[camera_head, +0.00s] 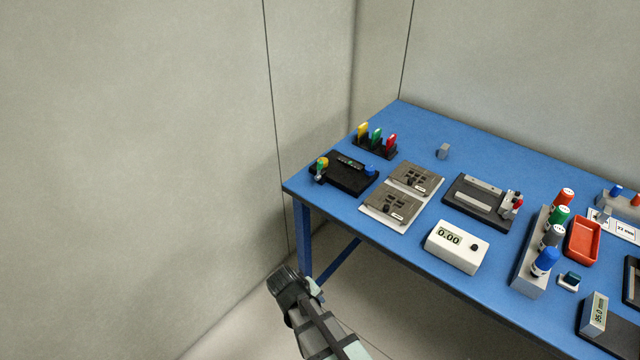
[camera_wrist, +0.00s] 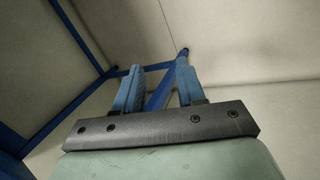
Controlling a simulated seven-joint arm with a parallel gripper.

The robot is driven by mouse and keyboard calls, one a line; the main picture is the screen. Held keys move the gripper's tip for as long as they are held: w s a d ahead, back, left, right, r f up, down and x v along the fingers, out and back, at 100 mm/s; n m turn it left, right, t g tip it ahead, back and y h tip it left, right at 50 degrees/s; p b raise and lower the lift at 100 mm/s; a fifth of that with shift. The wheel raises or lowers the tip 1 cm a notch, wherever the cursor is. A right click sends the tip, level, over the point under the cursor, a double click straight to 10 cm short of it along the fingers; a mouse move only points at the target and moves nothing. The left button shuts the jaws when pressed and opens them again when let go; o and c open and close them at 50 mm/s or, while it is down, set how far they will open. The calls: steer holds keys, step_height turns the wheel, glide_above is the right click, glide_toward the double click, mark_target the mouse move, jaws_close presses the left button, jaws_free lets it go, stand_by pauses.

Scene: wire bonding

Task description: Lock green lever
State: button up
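A small green upright piece (camera_head: 376,137) stands between a yellow one (camera_head: 362,131) and a red one (camera_head: 391,142) in a black holder at the table's far left corner. These look like levers or handles, but I cannot tell for sure. My gripper (camera_head: 288,284) is below and in front of the table's left corner, away from everything. The wrist view shows its two fingers (camera_wrist: 160,78) apart with nothing between them.
The blue table (camera_head: 415,247) also carries two grey plates (camera_head: 389,207), a white meter (camera_head: 457,247) reading 0.00, a bottle rack (camera_head: 529,278) and a red tray (camera_head: 583,240). A table leg (camera_head: 304,235) stands near my gripper. Walls close off the left and back.

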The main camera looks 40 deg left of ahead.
steer(key=a+r+n+t, duration=0.2)
steer(key=a+r, duration=0.4)
steer(key=a, duration=0.1)
steer(key=n+t+y, duration=0.1)
steer(key=n+t, duration=1)
steer(key=n, duration=0.2)
glide_toward(318, 167)
steer(key=s+f, duration=0.1)
steer(key=s, duration=0.2)
steer(key=n, duration=0.3)
steer(key=shift+n+t, duration=0.3)
steer(key=shift+t, duration=0.1)
steer(key=w, duration=1.4)
steer(key=shift+r, duration=0.1)
steer(key=shift+c, duration=0.3)
jaws_close()
